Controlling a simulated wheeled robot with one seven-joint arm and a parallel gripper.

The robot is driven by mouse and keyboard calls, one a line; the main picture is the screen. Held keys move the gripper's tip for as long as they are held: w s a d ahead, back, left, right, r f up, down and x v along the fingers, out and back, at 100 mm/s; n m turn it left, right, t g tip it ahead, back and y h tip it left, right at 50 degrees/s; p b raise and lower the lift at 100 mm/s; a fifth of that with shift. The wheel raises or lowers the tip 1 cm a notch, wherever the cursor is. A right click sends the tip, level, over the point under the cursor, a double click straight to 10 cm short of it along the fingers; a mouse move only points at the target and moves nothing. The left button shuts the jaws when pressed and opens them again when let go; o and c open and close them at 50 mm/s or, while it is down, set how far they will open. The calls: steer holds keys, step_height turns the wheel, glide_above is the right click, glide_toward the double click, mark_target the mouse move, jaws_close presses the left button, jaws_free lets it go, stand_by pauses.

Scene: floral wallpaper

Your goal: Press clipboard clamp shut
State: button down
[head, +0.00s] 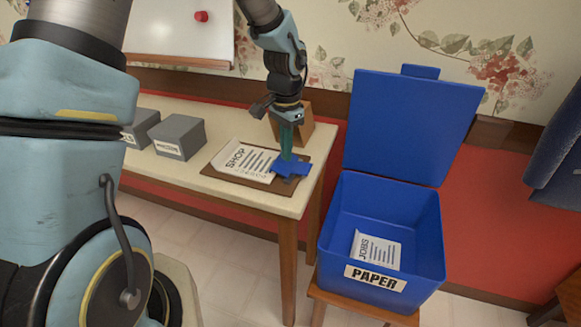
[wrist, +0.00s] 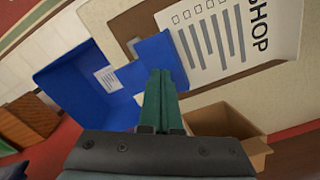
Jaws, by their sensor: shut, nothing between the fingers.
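The brown clipboard (head: 224,174) lies flat on the table near its right end. A white sheet headed SHOP (head: 247,160) lies on it. The blue clamp (head: 298,170) is at the clipboard's right end; it also shows in the wrist view (wrist: 153,50), beside the sheet's edge. My gripper (head: 287,156) points down over the clamp, its teal fingers shut and empty. In the wrist view the fingertips (wrist: 161,72) overlap the clamp and hide part of it. I cannot tell whether they touch it, or whether the clamp is fully closed.
A blue bin labelled PAPER (head: 335,235), lid up, stands right of the table and holds a JOBS sheet (head: 376,250). Grey boxes (head: 178,136) stand at the table's left. An open brown box (head: 305,132) stands behind the clipboard. A whiteboard (head: 180,30) hangs behind.

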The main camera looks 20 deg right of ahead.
mark_target(286, 163)
steer(key=shift+f+b, duration=0.45)
steer(key=shift+f, duration=0.3)
steer(key=shift+r, duration=0.1)
stand_by(0.3)
step_height(286, 163, up, 7)
steer(key=p, duration=0.6)
stand_by(0.5)
steer(key=s+a+r+n, duration=0.1)
steer(key=a+n, duration=0.3)
steer(key=a, duration=0.6)
steer(key=s+a+r+n+t, duration=0.1)
steer(key=a+r+n, duration=0.3)
steer(key=a, duration=0.6)
steer(key=s+a+r+n, duration=0.2)
steer(key=a+n, duration=0.3)
steer(key=a, duration=0.5)
steer(key=shift+r+n+t, duration=0.2)
steer(key=shift+n+t, duration=0.1)
